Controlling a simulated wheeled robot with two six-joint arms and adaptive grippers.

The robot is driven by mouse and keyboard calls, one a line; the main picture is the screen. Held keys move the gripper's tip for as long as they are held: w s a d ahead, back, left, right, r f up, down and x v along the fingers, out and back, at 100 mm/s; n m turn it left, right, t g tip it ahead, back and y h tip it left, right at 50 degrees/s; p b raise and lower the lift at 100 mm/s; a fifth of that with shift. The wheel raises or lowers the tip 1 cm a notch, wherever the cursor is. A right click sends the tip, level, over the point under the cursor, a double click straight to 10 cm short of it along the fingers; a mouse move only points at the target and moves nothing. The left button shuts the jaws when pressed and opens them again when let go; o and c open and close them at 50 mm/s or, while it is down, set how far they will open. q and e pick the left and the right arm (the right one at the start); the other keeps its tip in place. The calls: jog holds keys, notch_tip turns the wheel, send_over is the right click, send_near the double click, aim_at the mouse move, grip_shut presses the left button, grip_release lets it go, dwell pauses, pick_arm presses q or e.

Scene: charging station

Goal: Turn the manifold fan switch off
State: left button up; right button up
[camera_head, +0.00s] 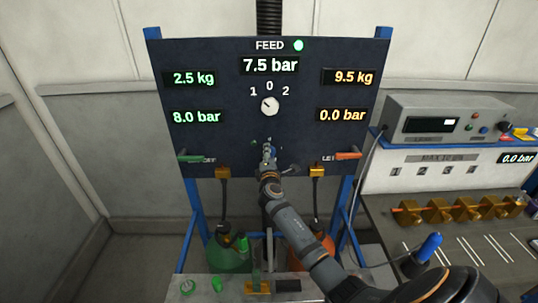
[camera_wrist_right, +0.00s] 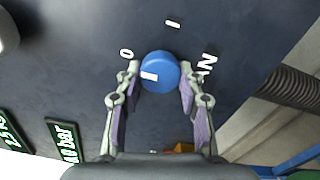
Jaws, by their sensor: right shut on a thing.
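The fan switch is a blue round knob (camera_wrist_right: 160,68) on the dark panel, marked FAN, with a 0 and an I printed around it. In the right wrist view its white mark is on the left part of its face, nearer the side of the 0 than the I. My right gripper (camera_wrist_right: 160,85) is shut on the knob, one finger on each side of it. In the head view the right gripper (camera_head: 268,153) reaches the panel's lower middle and largely hides the knob. My left gripper is not in view.
The panel (camera_head: 215,98) also carries a white selector dial (camera_head: 270,106), a green lever (camera_head: 189,158) and an orange lever (camera_head: 348,155). A green bottle (camera_head: 226,256) and an orange one (camera_head: 300,256) stand below. A bench with brass fittings (camera_head: 440,212) is at right.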

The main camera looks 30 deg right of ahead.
jog(key=o, duration=1.2)
jog(key=v, duration=1.2)
jog(key=shift+f, duration=0.1)
jog(key=shift+a+f, duration=0.1)
